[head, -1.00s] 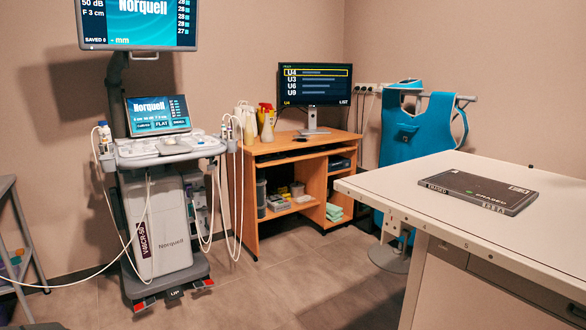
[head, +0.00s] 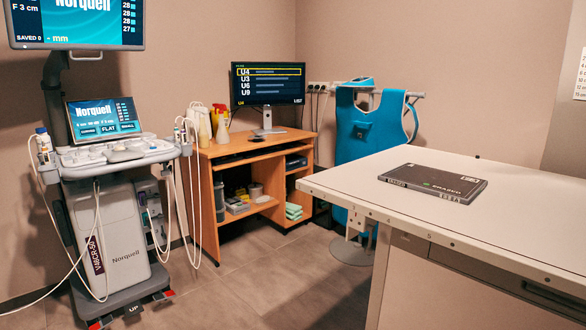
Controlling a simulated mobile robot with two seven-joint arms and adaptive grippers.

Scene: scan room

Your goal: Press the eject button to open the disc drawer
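The ultrasound cart (head: 115,240), labelled Norquell, stands at the left with a large screen (head: 75,22) on top and a smaller touch screen (head: 104,118) below it. Its control panel (head: 120,152) is under the small screen. I cannot make out an eject button or a disc drawer on it at this distance. Neither of my grippers is in view.
A wooden desk (head: 208,165) with a monitor (head: 268,84) stands at the back. A white table (head: 340,185) with a dark flat panel (head: 433,183) fills the right. A blue apron (head: 367,130) hangs behind it. Floor (head: 245,285) is clear between cart and table.

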